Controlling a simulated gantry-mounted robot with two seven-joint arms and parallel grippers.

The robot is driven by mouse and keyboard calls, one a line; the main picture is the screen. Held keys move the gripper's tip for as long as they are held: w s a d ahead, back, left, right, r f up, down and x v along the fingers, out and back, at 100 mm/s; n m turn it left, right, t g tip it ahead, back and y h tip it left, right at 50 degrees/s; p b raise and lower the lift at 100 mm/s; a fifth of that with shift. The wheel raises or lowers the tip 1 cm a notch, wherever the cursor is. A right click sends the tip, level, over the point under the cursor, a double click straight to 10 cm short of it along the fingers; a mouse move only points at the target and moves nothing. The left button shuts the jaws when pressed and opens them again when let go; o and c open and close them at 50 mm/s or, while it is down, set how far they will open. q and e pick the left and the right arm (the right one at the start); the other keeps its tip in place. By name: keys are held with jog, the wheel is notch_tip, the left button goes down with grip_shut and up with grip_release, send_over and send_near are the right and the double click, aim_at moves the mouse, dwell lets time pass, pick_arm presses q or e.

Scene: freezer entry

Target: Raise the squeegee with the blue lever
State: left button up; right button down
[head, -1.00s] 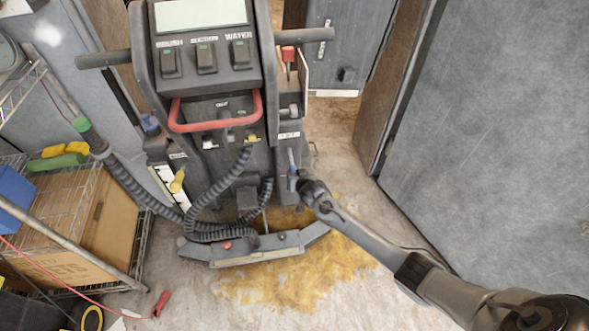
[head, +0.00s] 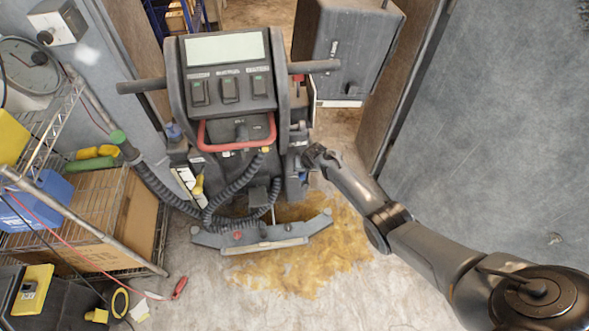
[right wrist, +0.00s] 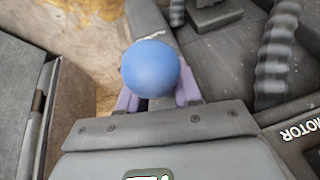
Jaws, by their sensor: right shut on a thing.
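The floor machine with a screen and red handle (head: 240,145) stands at the middle of the head view. Its squeegee (head: 262,240) is a wide, curved dark bar low at the front, over a yellow-stained patch of floor. Whether it touches the floor I cannot tell. In the right wrist view the blue ball knob of the lever (right wrist: 150,66) sits between the lavender fingers of my right gripper (right wrist: 155,98), which is shut on it. In the head view my right gripper (head: 308,158) is at the machine's right side; the knob is mostly hidden there. My left gripper is out of view.
A wire shelf with a cardboard box (head: 105,215) and blue bin (head: 40,210) stands at the left. A grey wall panel (head: 500,150) fills the right. A ribbed hose (head: 160,195) hangs at the machine's left. A red-tipped cable (head: 179,288) lies on the floor.

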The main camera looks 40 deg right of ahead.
jog(key=shift+w+r, duration=0.1)
jog(key=shift+r, duration=0.1)
dwell(0.3)
jog(key=c, duration=1)
grip_release()
jog(key=shift+o, duration=0.8)
jog(key=p+v, duration=0.7)
jog(key=v, duration=0.3)
jog(key=shift+f, duration=0.1)
jog(key=shift+s+r+p, duration=0.25)
jog(key=shift+r+p, duration=0.15)
